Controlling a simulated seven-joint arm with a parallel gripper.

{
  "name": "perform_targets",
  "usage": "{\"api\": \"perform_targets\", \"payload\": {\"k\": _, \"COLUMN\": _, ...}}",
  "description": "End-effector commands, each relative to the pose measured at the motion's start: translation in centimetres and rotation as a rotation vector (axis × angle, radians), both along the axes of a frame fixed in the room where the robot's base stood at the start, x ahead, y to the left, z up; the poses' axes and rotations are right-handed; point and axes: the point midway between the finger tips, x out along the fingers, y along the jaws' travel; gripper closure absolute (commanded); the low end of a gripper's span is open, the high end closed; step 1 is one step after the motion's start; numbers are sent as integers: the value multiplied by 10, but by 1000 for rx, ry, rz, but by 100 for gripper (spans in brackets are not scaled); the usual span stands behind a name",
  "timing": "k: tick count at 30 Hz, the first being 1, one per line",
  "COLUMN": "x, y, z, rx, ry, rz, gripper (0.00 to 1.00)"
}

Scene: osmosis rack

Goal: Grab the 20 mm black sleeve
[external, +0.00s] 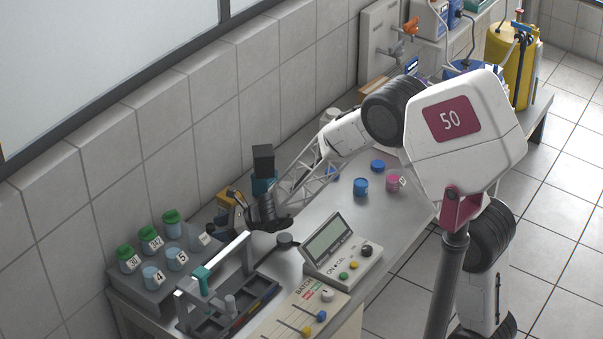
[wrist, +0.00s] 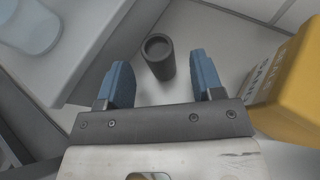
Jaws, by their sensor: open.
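The black sleeve (wrist: 159,62) is a short dark cylinder with a round recess in its top. In the wrist view it stands on the pale bench between the two blue finger pads as seen by the camera. My gripper (wrist: 160,65) is open, with clear gaps on both sides of the sleeve. Whether the fingertips are down at the sleeve's height is hard to tell. In the external view my gripper (external: 238,212) is low at the back of the bench, beside the rack of jars. I cannot make out the sleeve there.
A yellow box (wrist: 288,95) stands close to the right finger; it also shows in the external view (external: 227,197). A grey rack (external: 150,284) of labelled jars is left of my gripper. A dark tray with a handle (external: 222,300) and a control box (external: 340,250) stand in front.

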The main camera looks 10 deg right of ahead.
Motion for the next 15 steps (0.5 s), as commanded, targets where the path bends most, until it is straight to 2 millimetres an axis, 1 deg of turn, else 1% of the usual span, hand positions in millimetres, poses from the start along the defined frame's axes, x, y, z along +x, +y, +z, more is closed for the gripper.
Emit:
{"api": "perform_targets", "payload": {"k": 7, "x": 4, "y": 20, "z": -10, "rx": -1, "ry": -1, "rz": 0, "gripper": 39}}
{"api": "perform_targets", "payload": {"k": 11, "x": 5, "y": 26, "z": -12, "rx": -1, "ry": 0, "rz": 0, "gripper": 39}}
{"api": "perform_targets", "payload": {"k": 15, "x": 5, "y": 28, "z": -13, "rx": -1, "ry": 0, "rz": 0, "gripper": 39}}
